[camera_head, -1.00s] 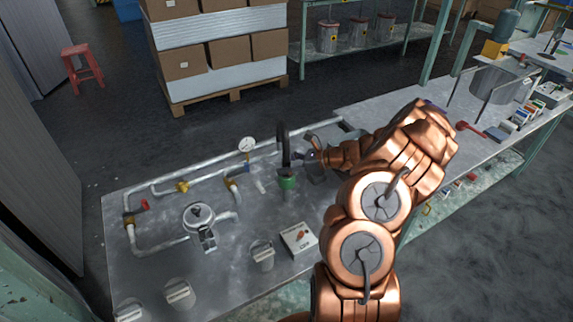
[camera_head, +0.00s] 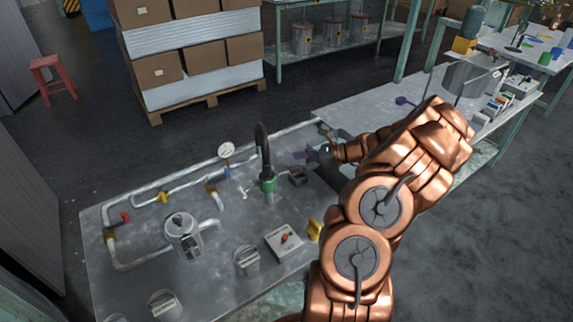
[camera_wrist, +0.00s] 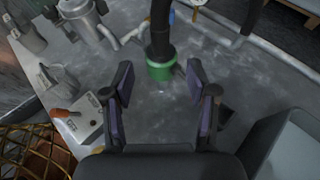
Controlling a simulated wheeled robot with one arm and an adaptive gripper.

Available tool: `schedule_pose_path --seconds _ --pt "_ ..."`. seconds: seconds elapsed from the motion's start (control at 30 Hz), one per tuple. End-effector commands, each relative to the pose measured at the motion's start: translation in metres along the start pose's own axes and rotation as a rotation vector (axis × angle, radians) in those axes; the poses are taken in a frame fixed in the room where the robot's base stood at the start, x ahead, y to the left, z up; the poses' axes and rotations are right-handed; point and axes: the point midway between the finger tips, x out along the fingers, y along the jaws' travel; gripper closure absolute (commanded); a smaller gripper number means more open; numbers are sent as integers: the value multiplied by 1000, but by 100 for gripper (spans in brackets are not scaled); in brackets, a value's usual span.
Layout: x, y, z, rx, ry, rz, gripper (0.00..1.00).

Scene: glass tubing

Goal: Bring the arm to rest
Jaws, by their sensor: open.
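My copper-coloured arm reaches over the right part of the metal bench (camera_head: 150,290). My gripper (camera_head: 303,162) is at its end, to the right of a black hose with a green collar (camera_head: 268,184). In the wrist view my gripper (camera_wrist: 161,95) is open, its two fingers spread with nothing between them. The green collar (camera_wrist: 161,68) stands beyond the fingertips in that view, apart from them as far as I can tell.
A switch box (camera_head: 284,241) with an orange knob, a pot-like vessel (camera_head: 183,234), pipes with a red valve and a gauge (camera_head: 227,150) stand on the bench. Stacked cartons (camera_head: 190,45) on a pallet are behind. Open floor lies at right (camera_head: 480,240).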

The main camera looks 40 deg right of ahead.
Motion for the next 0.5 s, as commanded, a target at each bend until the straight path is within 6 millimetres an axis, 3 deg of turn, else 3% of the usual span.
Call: schedule_pose_path --seconds 0.5 --pt "-9 0 0 0 1 0 42"
